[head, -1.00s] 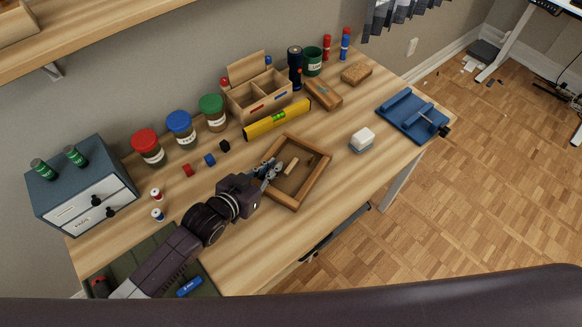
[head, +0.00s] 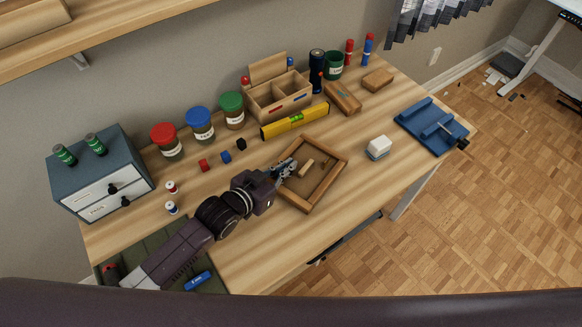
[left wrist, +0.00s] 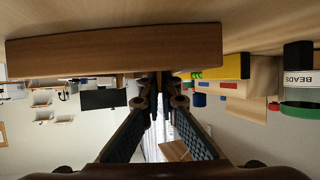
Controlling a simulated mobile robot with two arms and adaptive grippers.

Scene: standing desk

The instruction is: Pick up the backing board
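The wooden frame (head: 335,181) lies flat on the desk. A brown panel inside it looks like the backing board (head: 320,178), with a small light wooden block (head: 306,167) on it. My left gripper (head: 287,167) reaches over the frame's left side, its tips close to the block. In the left wrist view, which is upside down, the fingers (left wrist: 161,88) converge to a narrow gap. A wooden bar (left wrist: 115,51), probably a frame rail, is close to them. Whether anything is between the tips is unclear. My right gripper is not in view.
A yellow level (head: 295,121) and wooden organizer (head: 279,98) stand behind the frame. Jars and a small drawer cabinet (head: 100,178) stand left.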

